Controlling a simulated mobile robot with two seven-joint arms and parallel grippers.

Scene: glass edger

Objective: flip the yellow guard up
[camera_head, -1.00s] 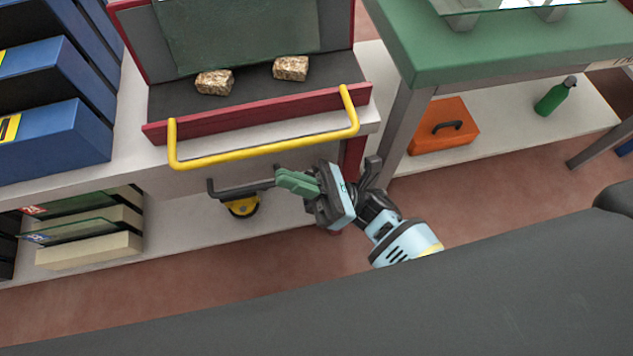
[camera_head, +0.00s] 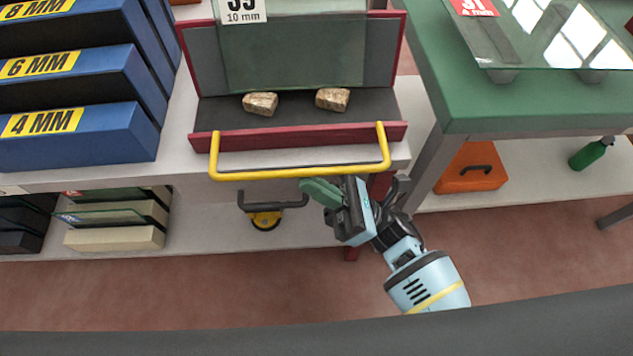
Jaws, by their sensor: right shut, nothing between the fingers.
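The yellow guard (camera_head: 290,173) is a U-shaped bar hanging down across the front of the red-edged machine bed (camera_head: 300,137). Its two ends meet the red front rail, and its long bar runs level below. My right gripper (camera_head: 312,190) has green fingers, shut and empty. Its fingertips are just below the guard's bar, right of its middle; whether they touch it I cannot tell. My left gripper is not in view.
Two stone-like blocks (camera_head: 260,103) and a glass pane (camera_head: 290,55) are on the bed. A black-handled yellow tool (camera_head: 265,218) is on the shelf below. Blue boxes (camera_head: 80,135) stand left, a green table (camera_head: 530,105) right, with an orange case (camera_head: 471,168) under it.

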